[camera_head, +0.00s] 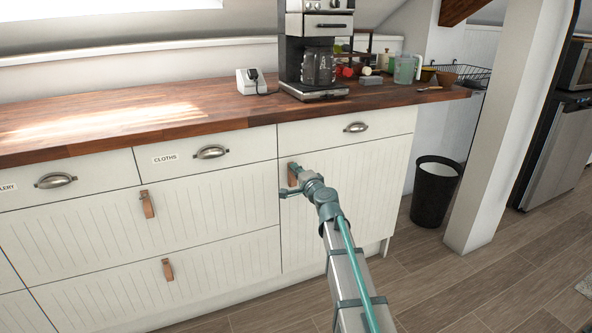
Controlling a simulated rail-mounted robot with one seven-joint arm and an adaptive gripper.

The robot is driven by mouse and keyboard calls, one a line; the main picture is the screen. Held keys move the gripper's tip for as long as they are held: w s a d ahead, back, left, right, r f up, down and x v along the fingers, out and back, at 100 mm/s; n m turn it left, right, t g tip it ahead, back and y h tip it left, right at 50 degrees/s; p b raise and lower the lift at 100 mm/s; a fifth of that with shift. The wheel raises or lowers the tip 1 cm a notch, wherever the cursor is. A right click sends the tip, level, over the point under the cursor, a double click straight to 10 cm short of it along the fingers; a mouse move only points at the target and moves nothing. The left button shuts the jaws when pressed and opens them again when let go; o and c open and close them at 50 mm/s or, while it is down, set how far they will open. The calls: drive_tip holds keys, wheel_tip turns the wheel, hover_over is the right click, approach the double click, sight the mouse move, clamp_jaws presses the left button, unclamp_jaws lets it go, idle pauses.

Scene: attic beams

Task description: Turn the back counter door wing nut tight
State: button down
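The white grooved counter door (360,195) is closed, at the right end of the counter front. A brown leather pull (292,175) shows at its upper left edge. My gripper (289,182) is at that upper left corner of the door, in front of or beside the pull. I cannot tell whether it touches the pull or the door. The gripper is small and seen from behind, so its opening is unclear. I cannot make out a wing nut; the gripper may hide it.
A wooden countertop (190,105) runs above, with a coffee machine (318,60) and a green jug (405,69). Drawers with leather pulls and cup handles lie to the left. A black bin (434,192) and a white post (492,150) stand right. Floor in front is open.

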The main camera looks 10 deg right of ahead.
drive_tip(key=shift+m, duration=0.6)
drive_tip(key=c, duration=1.3)
unclamp_jaws()
drive_tip(key=shift+c, duration=0.2)
drive_tip(key=v, duration=0.8)
